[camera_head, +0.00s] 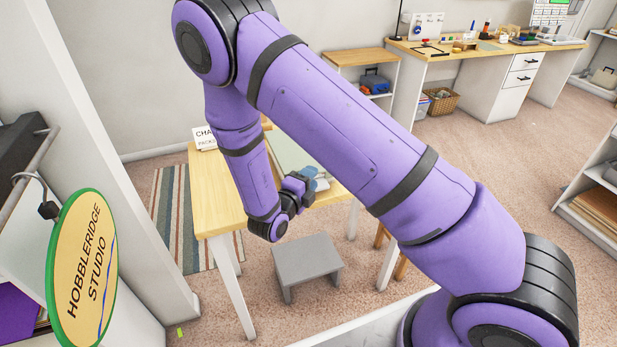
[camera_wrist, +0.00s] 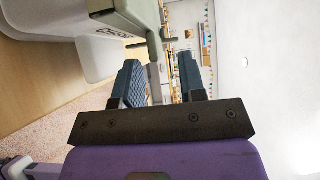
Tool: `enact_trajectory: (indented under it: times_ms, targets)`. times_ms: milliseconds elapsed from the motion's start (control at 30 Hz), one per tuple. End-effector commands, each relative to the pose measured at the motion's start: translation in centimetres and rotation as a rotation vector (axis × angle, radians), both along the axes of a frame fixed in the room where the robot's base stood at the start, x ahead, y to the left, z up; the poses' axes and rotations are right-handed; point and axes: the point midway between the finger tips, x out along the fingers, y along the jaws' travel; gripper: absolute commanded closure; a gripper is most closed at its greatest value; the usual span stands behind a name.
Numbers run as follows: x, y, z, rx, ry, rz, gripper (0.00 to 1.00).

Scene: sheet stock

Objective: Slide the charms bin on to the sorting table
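The light wooden table (camera_head: 212,195) stands left of centre in the head view, partly behind my arm. A white sign (camera_head: 205,138) on it reads "CHA…" and "PACKS", partly covered. My gripper (camera_head: 309,172) is at the table's right front edge. In the wrist view its two blue fingers (camera_wrist: 161,78) are apart, with a grey-green upright edge or handle (camera_wrist: 154,55) showing between or just beyond them; I cannot tell if they touch it. A pale bin (camera_wrist: 92,22) with a partly readable label is close on the left, over the wooden surface (camera_wrist: 35,85).
A grey step stool (camera_head: 307,262) stands on the floor in front of the table. A grey-green sheet (camera_head: 288,152) lies on the tabletop. A striped rug (camera_head: 170,220) is at left, the oval studio sign (camera_head: 82,265) nearer. A workbench (camera_head: 450,50) is at the back.

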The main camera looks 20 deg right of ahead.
Motion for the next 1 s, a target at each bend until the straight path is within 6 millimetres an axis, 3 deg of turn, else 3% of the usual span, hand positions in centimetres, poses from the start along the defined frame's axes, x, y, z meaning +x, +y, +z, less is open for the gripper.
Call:
enact_trajectory:
  times_ms: [1000]
  targets:
    - [-3.5, 0.0, 0.0, 0.0, 0.0, 0.0, 0.62]
